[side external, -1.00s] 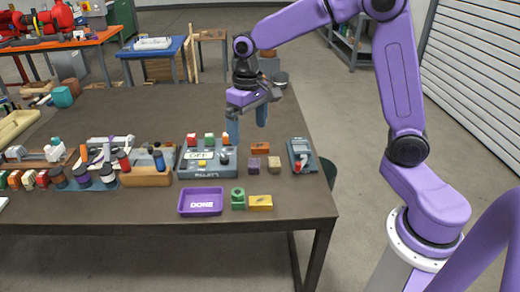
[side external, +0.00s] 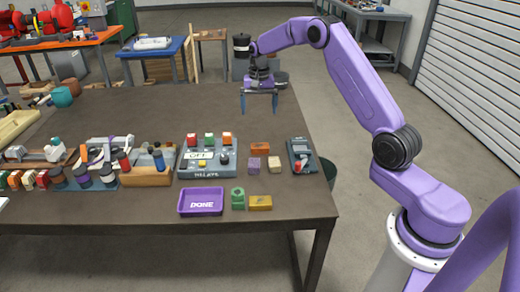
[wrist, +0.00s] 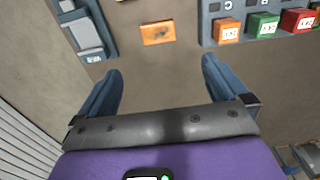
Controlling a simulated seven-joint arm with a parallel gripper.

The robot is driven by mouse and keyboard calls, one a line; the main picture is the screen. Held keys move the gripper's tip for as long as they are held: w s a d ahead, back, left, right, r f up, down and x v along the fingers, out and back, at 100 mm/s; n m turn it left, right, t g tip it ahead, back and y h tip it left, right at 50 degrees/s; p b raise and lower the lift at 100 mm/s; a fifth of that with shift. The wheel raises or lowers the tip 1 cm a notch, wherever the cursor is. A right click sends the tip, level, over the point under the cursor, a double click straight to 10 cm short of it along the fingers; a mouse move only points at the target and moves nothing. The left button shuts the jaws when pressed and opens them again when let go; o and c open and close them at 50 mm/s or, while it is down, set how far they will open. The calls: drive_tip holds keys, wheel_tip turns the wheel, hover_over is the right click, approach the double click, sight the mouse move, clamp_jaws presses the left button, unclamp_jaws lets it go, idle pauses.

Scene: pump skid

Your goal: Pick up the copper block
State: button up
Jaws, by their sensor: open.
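The copper block (side external: 260,148) is a small orange-brown block on the dark table, to the right of the control box. It also shows in the wrist view (wrist: 158,33), lying flat ahead of the fingers, near the middle line between them. My gripper (side external: 259,108) is open and empty, its two blue fingers pointing down above the far part of the table, behind the block. In the wrist view my gripper (wrist: 163,75) has its fingers wide apart, with bare tabletop between them.
The control box (side external: 208,158) with coloured buttons stands left of the block. A grey handheld device (side external: 301,155) is to its right. A purple block (side external: 254,164) and a beige block (side external: 274,165) sit just in front. A purple DONE tray (side external: 201,201), green part (side external: 238,198) and yellow block (side external: 260,202) are nearer.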

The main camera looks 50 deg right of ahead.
sight(260, 146)
wheel_tip(260, 146, down, 15)
drive_tip(key=shift+s+d+f, duration=0.1)
drive_tip(key=shift+f, duration=0.1)
idle(0.5)
drive_tip(key=shift+c, duration=0.3)
drive_tip(key=c, duration=0.9)
